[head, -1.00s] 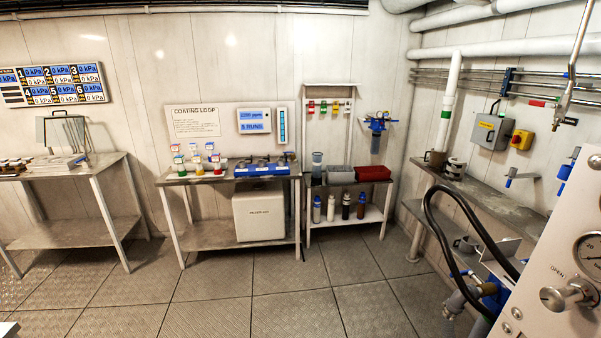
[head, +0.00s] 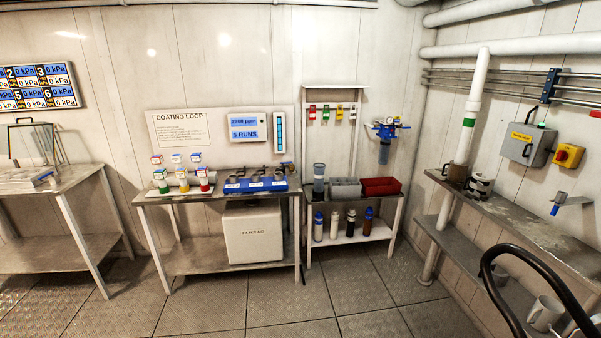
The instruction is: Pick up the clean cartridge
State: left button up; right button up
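No part is plainly labelled as the clean cartridge. Several small cylinders stand upright on the lower shelf of the narrow stand: a white one with a blue top (head: 318,227), another pale one with a dark top (head: 334,225), a black one (head: 350,223) and a brown one with a blue top (head: 368,221). A grey translucent cylinder (head: 319,178) stands on the stand's upper shelf. A blue-topped filter housing (head: 384,143) hangs on the wall to its right. Neither of my grippers is in view.
A grey bin (head: 345,187) and a red bin (head: 381,186) sit on the stand's upper shelf. The coating table (head: 208,196) stands left, above a white filter aid box (head: 253,233). A bench (head: 515,221) runs along the right wall. Floor ahead (head: 290,300) is clear.

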aim_at(318, 218)
jog(key=i+z, duration=0.15)
jog(key=i, duration=0.45)
jog(key=i+j+z, duration=0.15)
jog(key=i, duration=0.4)
